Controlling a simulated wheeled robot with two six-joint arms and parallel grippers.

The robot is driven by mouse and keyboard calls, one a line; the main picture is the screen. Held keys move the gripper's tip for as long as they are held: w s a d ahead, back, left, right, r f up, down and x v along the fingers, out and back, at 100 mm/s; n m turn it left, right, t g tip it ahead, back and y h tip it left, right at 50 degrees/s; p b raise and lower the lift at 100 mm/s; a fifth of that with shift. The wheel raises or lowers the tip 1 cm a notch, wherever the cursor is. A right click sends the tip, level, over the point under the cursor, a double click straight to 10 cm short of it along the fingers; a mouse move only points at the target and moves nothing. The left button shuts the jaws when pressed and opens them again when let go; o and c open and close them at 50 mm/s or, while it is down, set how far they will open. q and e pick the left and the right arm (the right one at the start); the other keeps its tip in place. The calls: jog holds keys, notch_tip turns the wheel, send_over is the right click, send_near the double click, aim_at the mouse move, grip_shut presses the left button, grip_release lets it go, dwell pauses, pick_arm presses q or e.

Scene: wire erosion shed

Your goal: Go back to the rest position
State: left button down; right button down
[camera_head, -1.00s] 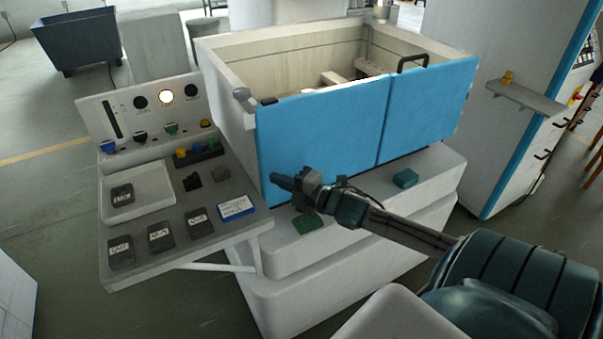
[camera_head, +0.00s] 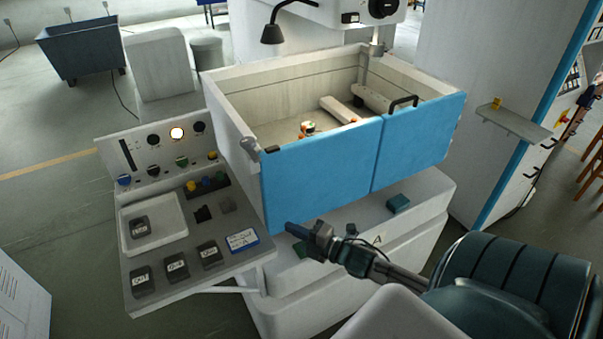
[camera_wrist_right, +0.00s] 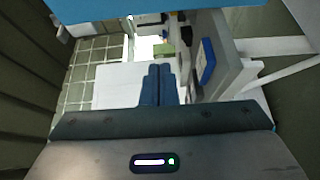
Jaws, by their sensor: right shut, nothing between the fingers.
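My right gripper (camera_head: 291,230) comes in from the right in the head view. It is shut and empty, in front of the lower part of the blue doors (camera_head: 322,172) of the machine tank. In the right wrist view its two blue fingers (camera_wrist_right: 158,84) lie side by side with nothing between them. My left gripper is not in view.
The control console (camera_head: 172,273) with several dark blocks and a blue-framed card (camera_head: 242,240) stands left of my right gripper. A green block (camera_head: 398,203) sits on the machine's lower ledge. A grey cabinet with a small shelf (camera_head: 510,122) stands at the right.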

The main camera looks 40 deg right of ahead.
pick_arm(q)
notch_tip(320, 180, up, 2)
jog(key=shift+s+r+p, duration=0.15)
jog(key=shift+p, duration=0.55)
pick_arm(e)
jog(key=s, duration=0.3)
jog(key=shift+a, duration=0.1)
